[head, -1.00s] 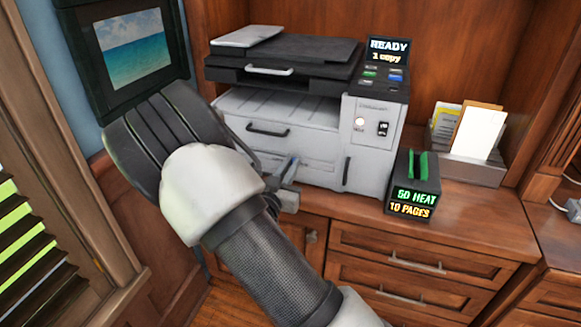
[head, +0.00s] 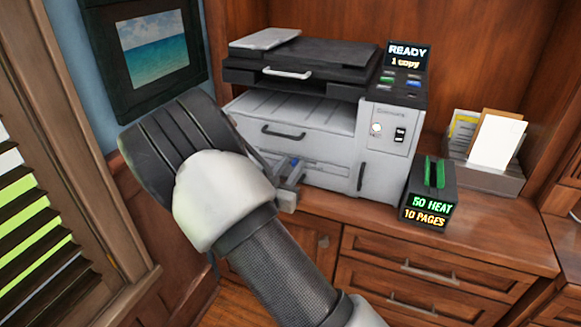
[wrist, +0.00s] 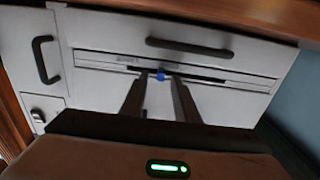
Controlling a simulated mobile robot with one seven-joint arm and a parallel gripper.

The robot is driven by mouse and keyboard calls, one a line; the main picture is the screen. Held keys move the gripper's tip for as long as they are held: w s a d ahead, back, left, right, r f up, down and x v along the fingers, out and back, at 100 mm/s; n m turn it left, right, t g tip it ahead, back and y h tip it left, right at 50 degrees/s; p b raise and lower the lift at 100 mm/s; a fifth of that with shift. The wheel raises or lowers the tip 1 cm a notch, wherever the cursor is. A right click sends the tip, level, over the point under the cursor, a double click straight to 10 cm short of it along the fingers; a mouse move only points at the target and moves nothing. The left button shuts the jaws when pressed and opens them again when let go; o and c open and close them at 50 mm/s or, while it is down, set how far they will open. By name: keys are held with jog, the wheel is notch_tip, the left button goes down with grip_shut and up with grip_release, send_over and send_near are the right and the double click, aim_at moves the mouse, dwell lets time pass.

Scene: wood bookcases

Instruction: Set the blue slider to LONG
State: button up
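The printer (head: 323,178) is light grey with a black top and stands on the wooden counter. The blue slider (wrist: 161,75) sits in a dark horizontal slot (wrist: 205,77) on its front. A small label lies left of the slider in the wrist view, too blurred to read. My gripper (wrist: 159,78) is open, with its two dark fingertips on either side of the slider and gaps between. I cannot tell whether a finger touches it. In the head view my gripper (head: 291,181) is at the printer's lower front, partly hidden by my wrist, and a bit of blue shows there.
The printer's display (head: 408,55) reads "READY, 1 copy". A dark drawer handle (wrist: 190,47) is close above the slot.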

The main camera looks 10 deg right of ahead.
jog(key=p+v, duration=0.2)
jog(key=v, duration=1.5)
jog(key=shift+p, duration=0.35)
jog(key=shift+s+a, duration=0.1)
